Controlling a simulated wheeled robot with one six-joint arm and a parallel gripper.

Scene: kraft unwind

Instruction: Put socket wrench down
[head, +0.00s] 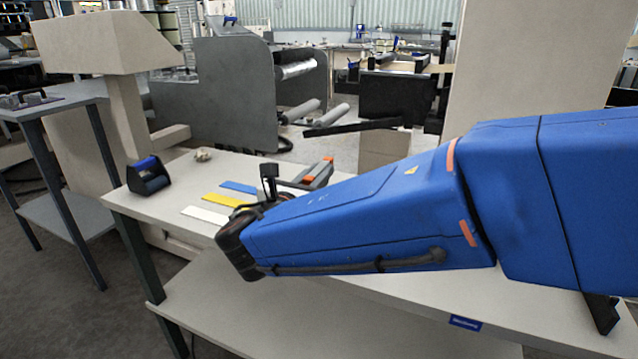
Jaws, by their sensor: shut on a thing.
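My blue arm reaches in from the right over the white workbench (180,185). I cannot make out the wrench itself, as the wrist and fingers cover that spot. How high the gripper is above the bench top is hard to tell.
Blue (239,187), yellow (224,200) and white (204,214) strips lie left of my wrist. A dark blue roller device (148,176) stands at the bench's left corner. A small beige crumpled item (203,155) lies near the back edge. Bare bench top lies between them.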

